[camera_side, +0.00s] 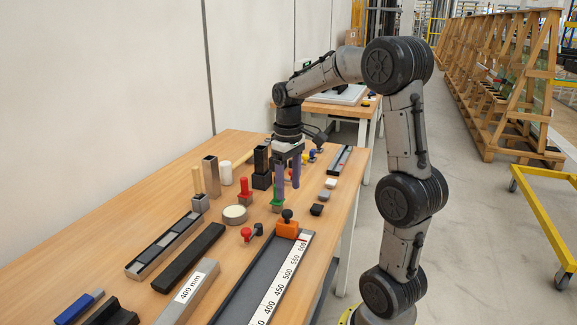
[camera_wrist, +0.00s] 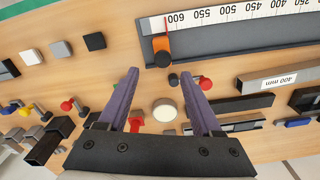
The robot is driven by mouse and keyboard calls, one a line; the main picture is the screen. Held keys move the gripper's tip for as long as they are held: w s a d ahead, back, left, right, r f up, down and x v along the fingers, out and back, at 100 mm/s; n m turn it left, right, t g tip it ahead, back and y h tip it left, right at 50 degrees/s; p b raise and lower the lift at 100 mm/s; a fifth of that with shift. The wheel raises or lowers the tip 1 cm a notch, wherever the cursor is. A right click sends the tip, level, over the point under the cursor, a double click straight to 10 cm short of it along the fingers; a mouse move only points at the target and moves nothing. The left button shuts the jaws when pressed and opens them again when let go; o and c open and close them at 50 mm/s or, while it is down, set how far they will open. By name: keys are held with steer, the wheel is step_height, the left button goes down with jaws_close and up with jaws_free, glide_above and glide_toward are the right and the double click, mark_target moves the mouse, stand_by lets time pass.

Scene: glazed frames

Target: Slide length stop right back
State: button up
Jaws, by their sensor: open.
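The length stop is an orange block (camera_side: 287,229) with a black knob on top. It sits on the dark grey rail (camera_side: 262,262) at the 600 end of the white scale (camera_side: 279,287). In the wrist view the stop (camera_wrist: 161,44) is at the top centre, close to a red mark by 600. My gripper (camera_side: 286,195) has purple fingers, spread apart and empty, pointing down over the table beyond the stop. In the wrist view the gripper (camera_wrist: 161,75) has its fingertips below the stop, apart from it. Nothing hides the stop.
A red-and-black knobbed part (camera_side: 246,233) lies left of the stop. A round cream disc (camera_side: 235,214), a red-handled clamp (camera_side: 245,188) and a black block (camera_side: 316,209) stand nearby. The 400 mm bar (camera_side: 190,290) lies left of the rail. The table's right edge is close to the rail.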

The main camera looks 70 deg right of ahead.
steer(key=shift+r, duration=2.8)
steer(key=s+a+r+n+t, duration=0.1)
steer(key=s+a+r+n, duration=0.1)
steer(key=a, duration=0.5)
steer(key=s+a+r+n+t, duration=0.2)
steer(key=a, duration=0.5)
steer(key=s+a+f+m+t, duration=0.1)
steer(key=s+a+f+t, duration=0.1)
steer(key=s+a+f, duration=0.4)
steer(key=shift+s+f+t, duration=0.3)
steer(key=shift+s+f, duration=0.2)
steer(key=shift+s, duration=0.05)
